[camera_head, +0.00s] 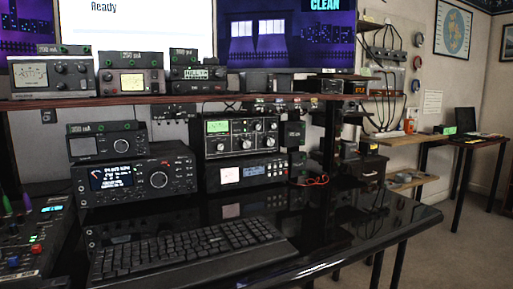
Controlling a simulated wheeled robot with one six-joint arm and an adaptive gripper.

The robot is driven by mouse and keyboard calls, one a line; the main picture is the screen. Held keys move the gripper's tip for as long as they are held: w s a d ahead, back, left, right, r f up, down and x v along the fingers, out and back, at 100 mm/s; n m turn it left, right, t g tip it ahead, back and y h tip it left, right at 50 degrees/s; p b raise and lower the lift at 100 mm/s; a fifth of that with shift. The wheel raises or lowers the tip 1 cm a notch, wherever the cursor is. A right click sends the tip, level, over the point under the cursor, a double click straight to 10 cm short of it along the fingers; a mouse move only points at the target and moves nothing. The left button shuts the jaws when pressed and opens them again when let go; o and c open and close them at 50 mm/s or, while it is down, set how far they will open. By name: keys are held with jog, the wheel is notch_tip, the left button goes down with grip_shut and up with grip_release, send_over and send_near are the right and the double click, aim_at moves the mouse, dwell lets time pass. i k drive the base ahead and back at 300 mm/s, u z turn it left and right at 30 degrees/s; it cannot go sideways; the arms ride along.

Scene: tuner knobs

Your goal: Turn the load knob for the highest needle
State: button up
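A black tuner-like unit (240,134) with a green-lit meter (218,127) and several round silver-rimmed knobs stands in the middle of the desk, on top of another unit. Its knobs include a lower left one (220,147), a lower middle one (246,144) and a lower right one (270,141). The labels are too small to read, so I cannot tell which is the load knob. The meter's needle is too small to make out. My gripper is not in view.
A keyboard (190,252) lies on the glossy black desk (345,236). A radio (132,179) stands left of the tuner. A shelf (150,99) above carries several metered boxes. A mixer (38,235) sits at the left front. Open floor (455,245) shows at right.

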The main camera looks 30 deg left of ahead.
aim_at(268, 140)
jog(key=z, duration=0.05)
jog(key=k, duration=0.3)
jog(key=u, duration=0.8)
